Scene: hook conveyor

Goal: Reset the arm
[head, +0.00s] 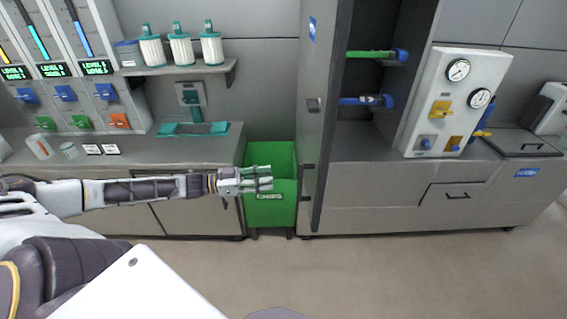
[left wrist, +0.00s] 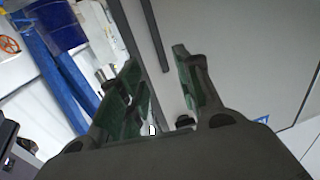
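My left arm reaches in from the left in the head view, stretched out level in front of the counter. Its gripper (head: 266,180) points right, in front of the green bin (head: 270,215). The same gripper in the left wrist view (left wrist: 157,62) has its two green-padded fingers apart, with nothing between them. Part of the bin is hidden behind the fingers. My right gripper shows in neither view.
A grey counter (head: 190,148) runs behind the arm. Three white-and-teal filters (head: 181,48) stand on a shelf. Right of the bin, a tall cabinet door (head: 318,120) stands open. A gauge panel (head: 455,100) is farther right. The floor in front is clear.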

